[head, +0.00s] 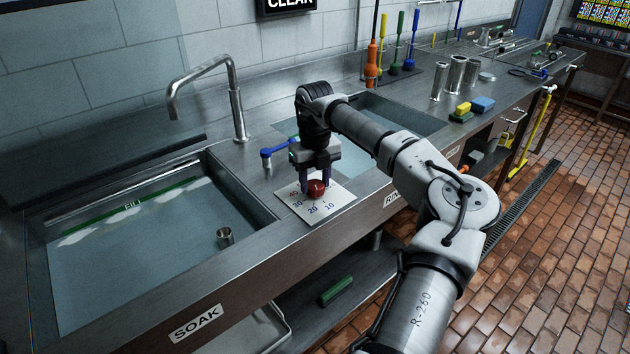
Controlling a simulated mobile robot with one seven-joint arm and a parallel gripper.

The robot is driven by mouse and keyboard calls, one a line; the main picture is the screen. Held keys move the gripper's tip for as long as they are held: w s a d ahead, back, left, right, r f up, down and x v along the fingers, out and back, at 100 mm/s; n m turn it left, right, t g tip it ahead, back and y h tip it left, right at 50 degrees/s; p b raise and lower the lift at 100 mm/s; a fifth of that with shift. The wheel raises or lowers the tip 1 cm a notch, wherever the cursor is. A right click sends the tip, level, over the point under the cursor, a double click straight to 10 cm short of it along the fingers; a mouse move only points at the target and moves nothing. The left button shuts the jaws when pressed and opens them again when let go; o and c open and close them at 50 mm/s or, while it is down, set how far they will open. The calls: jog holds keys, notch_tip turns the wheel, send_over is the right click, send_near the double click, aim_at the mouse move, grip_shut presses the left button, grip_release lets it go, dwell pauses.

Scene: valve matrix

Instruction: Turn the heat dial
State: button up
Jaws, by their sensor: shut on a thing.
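The heat dial is a red knob (317,189) on a white plate (336,206) with blue and red numbers such as 30, 20 and 10. The plate lies on the steel counter between the two sinks. My gripper (318,184) comes down from above and is shut on the red knob, one finger on either side. The fingers and my wrist hide the back of the plate and part of its scale. I cannot tell which number the knob points to.
A blue-handled lever valve (275,153) stands close behind and left of my gripper. A tall curved faucet (233,100) rises over the water-filled SOAK sink (60,290). A small metal cup (224,236) sits in that sink. Metal cylinders (456,75) and sponges (482,104) stand farther right.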

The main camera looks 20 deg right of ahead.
aim_at(315, 184)
jog(key=shift+r+n, duration=0.1)
jog(key=shift+n, duration=2.2)
jog(key=o, duration=1)
jog(key=shift+c, duration=0.2)
notch_tip(315, 184, up, 14)
jog(key=b, duration=0.2)
